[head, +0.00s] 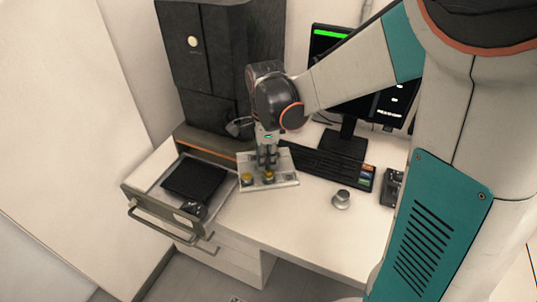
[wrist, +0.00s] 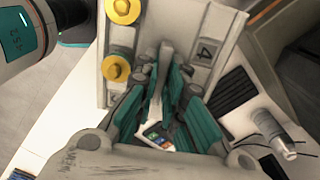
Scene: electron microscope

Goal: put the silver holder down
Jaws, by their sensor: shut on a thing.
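The silver holder (head: 284,180) is a flat metal plate with yellow round pieces on it. It sits in front of the black machine, over the desk beside the open drawer. My gripper (head: 267,161) points down at its back part. In the wrist view, the teal fingers (wrist: 160,95) are shut around a narrow grey upright piece at the holder.
The open drawer (head: 135,205) at left holds a black tray (head: 194,178). A small silver round piece (head: 341,199) stands on the desk (head: 310,225). The desk's front middle is clear.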

